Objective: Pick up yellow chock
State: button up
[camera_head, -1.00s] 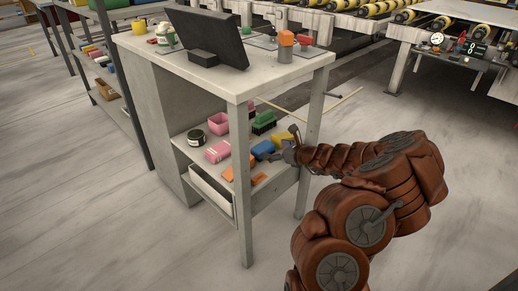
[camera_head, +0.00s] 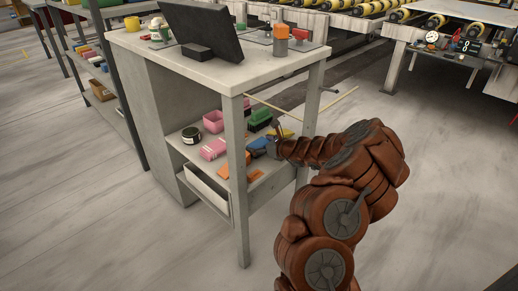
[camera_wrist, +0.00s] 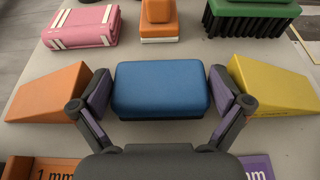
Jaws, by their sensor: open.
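The yellow chock (camera_wrist: 270,85) is a wedge on the right of the wrist view, just outside my right finger. In the head view the yellow chock (camera_head: 284,133) shows on the workbench's middle shelf, partly behind my arm. My gripper (camera_wrist: 161,92) is open, with its fingers on either side of a blue block (camera_wrist: 161,86). I cannot tell whether they touch it. In the head view my gripper (camera_head: 272,147) is small and partly hidden at the shelf's front right.
An orange wedge (camera_wrist: 50,92) lies left of the fingers. A pink block (camera_wrist: 82,27), an orange stepped block (camera_wrist: 158,20) and a green brush (camera_wrist: 250,14) lie behind. Orange and purple labelled pieces (camera_wrist: 255,167) are in front. The bench leg (camera_head: 238,180) and tabletop (camera_head: 225,68) bound the shelf.

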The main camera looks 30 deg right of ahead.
jog(key=c, duration=0.7)
